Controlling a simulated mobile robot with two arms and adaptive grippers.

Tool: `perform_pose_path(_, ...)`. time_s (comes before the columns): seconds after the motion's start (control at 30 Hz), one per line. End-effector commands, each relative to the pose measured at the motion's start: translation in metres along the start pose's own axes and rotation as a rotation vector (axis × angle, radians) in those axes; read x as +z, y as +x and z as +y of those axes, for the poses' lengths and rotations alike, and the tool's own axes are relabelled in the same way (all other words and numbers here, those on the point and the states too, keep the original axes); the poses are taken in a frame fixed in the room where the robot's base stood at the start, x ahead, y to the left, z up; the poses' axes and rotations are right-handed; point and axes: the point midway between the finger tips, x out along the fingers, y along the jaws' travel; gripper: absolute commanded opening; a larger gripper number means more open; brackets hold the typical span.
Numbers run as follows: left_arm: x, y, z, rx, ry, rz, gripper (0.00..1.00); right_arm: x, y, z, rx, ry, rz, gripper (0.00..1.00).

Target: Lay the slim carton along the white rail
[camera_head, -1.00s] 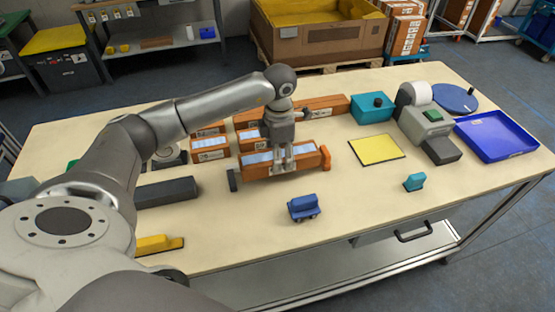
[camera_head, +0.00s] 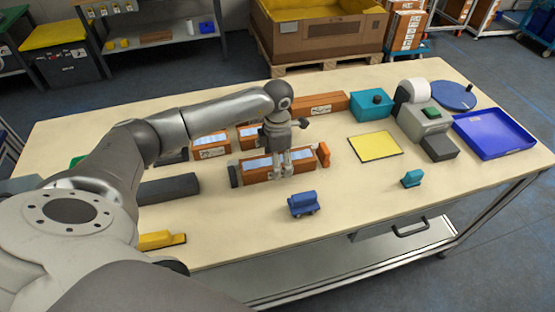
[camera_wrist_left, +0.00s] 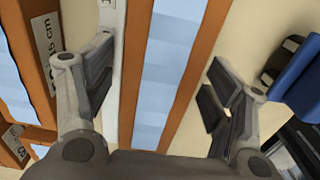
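The slim carton (camera_head: 250,173), orange-brown with a pale blue top, lies lengthwise on the table between a dark block and an orange block. It also shows in the left wrist view (camera_wrist_left: 165,75). The white rail (camera_wrist_left: 114,60) shows there as a pale strip running along the carton's left side, close against it; I cannot tell if they touch. In the head view the carton hides it. My left gripper (camera_head: 283,172) is over the carton, pointing down. Its fingers (camera_wrist_left: 158,88) stand open on both sides, with a clear gap at the right finger. My right gripper is out of view.
The dark block (camera_head: 234,176) and orange block (camera_head: 323,154) stand at the carton's ends. Other cartons (camera_head: 211,152) are behind. A blue toy-like object (camera_head: 302,204) is in front. A yellow mat (camera_head: 376,146) and blue tray (camera_head: 495,135) lie right.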

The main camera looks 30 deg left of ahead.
Motion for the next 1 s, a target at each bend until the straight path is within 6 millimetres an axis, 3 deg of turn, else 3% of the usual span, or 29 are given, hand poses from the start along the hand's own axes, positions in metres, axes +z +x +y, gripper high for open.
perform_pose_path(0.37,0.001,-0.007,0.001,0.002,0.000,-0.002,0.77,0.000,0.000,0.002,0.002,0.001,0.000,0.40)
perform_pose_path(0.8,0.001,-0.095,0.001,0.004,-0.001,-0.004,0.77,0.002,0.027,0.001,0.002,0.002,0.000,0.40)
perform_pose_path(1.0,0.000,-0.118,0.000,0.002,0.000,-0.001,0.77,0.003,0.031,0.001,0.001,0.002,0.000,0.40)
